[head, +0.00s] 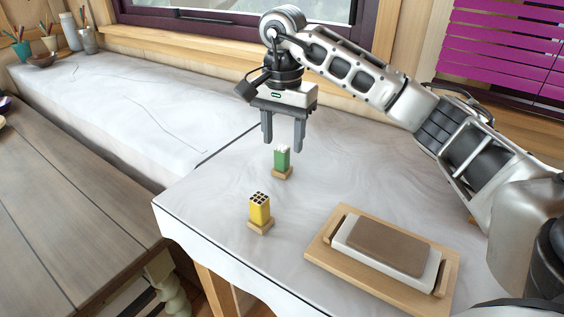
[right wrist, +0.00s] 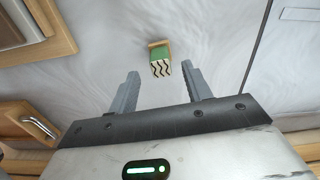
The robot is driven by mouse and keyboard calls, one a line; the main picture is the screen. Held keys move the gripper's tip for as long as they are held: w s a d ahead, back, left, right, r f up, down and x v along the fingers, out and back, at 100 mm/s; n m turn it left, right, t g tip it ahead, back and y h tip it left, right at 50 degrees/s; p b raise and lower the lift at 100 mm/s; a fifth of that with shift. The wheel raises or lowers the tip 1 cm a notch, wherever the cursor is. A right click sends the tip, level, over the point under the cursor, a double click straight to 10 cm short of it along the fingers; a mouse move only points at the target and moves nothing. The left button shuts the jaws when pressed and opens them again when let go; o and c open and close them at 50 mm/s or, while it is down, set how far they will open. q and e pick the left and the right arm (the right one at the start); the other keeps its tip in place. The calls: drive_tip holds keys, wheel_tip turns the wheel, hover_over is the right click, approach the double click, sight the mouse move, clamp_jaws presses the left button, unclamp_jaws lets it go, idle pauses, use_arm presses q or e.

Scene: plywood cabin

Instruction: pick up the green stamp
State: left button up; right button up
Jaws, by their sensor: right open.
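The green stamp (head: 282,160) stands upright on a small wooden base on the white marbled counter in the head view. Its top is pale. In the right wrist view the green stamp (right wrist: 160,58) shows dark wavy lines on its pale end, beyond the fingertips and roughly between their lines. My right gripper (head: 284,148) is open and empty, its fingers pointing down above and around the stamp's top in the picture; it also shows in the right wrist view (right wrist: 162,82). The stamp appears apart from both fingers. My left gripper is not in view.
A yellow stamp (head: 259,209) with a dotted top stands in front of the green one. A wooden tray (head: 323,254) holding a white and brown block lies to the right. Cups with pencils (head: 22,50) stand far left. Counter left of the stamps is clear.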

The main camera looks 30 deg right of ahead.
sight(282, 147)
wheel_tip(282, 147, down, 3)
drive_tip(key=shift+r, duration=0.1)
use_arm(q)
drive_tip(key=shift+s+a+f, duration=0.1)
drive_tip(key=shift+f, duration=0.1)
use_arm(e)
drive_tip(key=shift+f, duration=0.5)
clamp_jaws()
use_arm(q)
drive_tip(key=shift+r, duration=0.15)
use_arm(e)
drive_tip(key=shift+r, duration=0.15)
